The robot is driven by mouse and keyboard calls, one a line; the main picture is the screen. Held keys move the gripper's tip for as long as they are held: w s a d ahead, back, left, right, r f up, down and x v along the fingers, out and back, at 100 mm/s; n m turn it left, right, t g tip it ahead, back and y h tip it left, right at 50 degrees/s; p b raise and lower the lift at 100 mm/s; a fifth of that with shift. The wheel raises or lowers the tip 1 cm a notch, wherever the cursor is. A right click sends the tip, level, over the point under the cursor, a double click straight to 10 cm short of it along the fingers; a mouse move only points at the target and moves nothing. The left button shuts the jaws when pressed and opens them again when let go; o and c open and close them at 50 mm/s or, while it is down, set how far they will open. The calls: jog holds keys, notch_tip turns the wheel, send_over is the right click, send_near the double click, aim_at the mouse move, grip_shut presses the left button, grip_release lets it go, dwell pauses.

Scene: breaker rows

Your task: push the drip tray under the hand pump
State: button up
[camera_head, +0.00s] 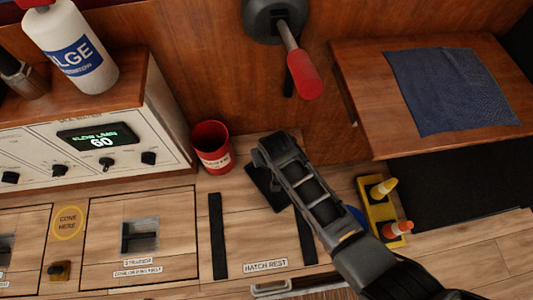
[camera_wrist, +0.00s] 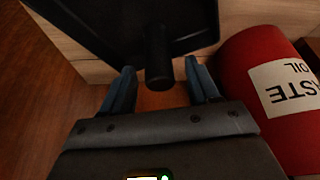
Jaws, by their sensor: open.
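The drip tray (camera_head: 262,186) is a flat black tray on the light wooden bench, partly hidden under my arm in the head view. In the wrist view the tray (camera_wrist: 110,22) fills the top, with a short black knob (camera_wrist: 158,62) on its near edge. My gripper (camera_wrist: 161,88) is open, with its two blue fingers either side of the knob's end; I cannot tell whether they touch it. The fingertips are hidden in the head view. The hand pump (camera_head: 275,18) is on the wooden wall behind, its red-gripped lever (camera_head: 304,75) slanting down above the tray.
A red waste oil can (camera_head: 212,150) stands close to the left of my gripper; it also shows in the wrist view (camera_wrist: 245,75). Two black strips, one at the left (camera_head: 217,235), lie by the hatch rest label (camera_head: 265,266). A yellow cone holder (camera_head: 378,205) stands at the right.

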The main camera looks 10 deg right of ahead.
grip_shut()
dwell(0.6)
